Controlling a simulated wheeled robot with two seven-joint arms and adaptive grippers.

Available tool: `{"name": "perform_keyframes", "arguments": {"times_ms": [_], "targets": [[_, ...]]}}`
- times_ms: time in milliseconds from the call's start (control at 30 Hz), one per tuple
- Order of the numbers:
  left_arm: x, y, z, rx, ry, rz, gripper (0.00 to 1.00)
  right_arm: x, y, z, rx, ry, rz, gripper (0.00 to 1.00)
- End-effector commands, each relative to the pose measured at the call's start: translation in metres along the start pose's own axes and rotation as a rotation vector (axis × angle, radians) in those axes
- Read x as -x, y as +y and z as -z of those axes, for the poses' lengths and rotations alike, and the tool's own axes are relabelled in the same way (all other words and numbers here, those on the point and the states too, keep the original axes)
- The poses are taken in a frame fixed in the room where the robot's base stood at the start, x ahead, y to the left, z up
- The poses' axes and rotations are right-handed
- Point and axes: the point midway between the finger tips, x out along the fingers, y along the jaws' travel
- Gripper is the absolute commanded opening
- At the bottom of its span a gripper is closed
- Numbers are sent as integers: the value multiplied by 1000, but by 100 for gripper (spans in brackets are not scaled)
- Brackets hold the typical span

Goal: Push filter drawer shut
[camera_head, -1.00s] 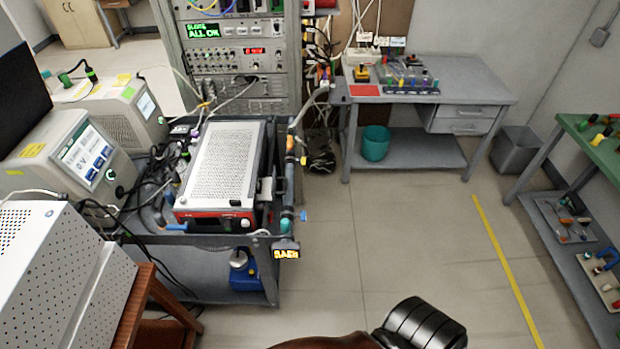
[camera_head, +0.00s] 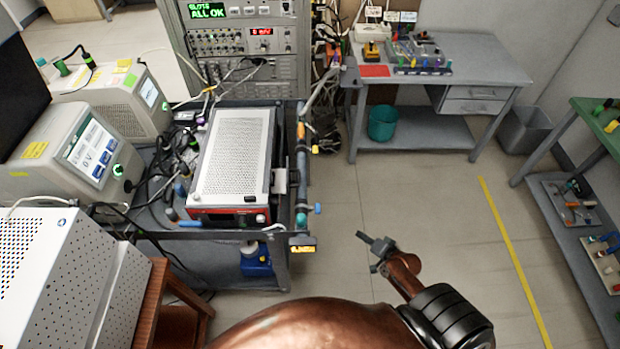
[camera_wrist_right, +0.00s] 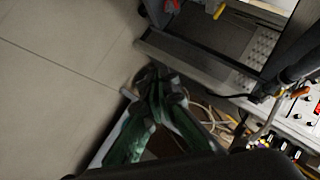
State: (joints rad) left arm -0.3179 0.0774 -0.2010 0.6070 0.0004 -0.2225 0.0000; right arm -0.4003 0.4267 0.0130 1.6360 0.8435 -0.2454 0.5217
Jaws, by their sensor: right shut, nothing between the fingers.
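A white box with a perforated lid and red front trim (camera_head: 232,155) sits on the grey cart at left. A small grey part with a dark handle (camera_head: 280,181) sticks out of its right side; this looks like the filter drawer, and its depth is partly hidden by the pipe beside it. My right gripper (camera_head: 370,246) is shut and empty over open floor, to the right of the cart and apart from the box. In the right wrist view its fingers (camera_wrist_right: 160,92) are together with nothing between them. My left gripper is not in view.
A vertical pipe with a blue valve (camera_head: 301,170) runs along the cart's right edge. A workbench (camera_head: 480,70) stands at back right. The floor between is clear.

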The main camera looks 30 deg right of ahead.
Motion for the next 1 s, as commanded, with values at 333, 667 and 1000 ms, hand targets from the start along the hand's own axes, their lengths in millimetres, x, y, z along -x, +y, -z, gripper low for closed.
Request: {"name": "perform_keyframes", "arguments": {"times_ms": [333,667,1000], "targets": [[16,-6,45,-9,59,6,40,76,-246,94,-321,-30,440,0],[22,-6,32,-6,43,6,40,67,-285,99,-358,-52,490,0],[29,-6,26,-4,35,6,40,5,-317,101,-356,-52,489,0]]}}
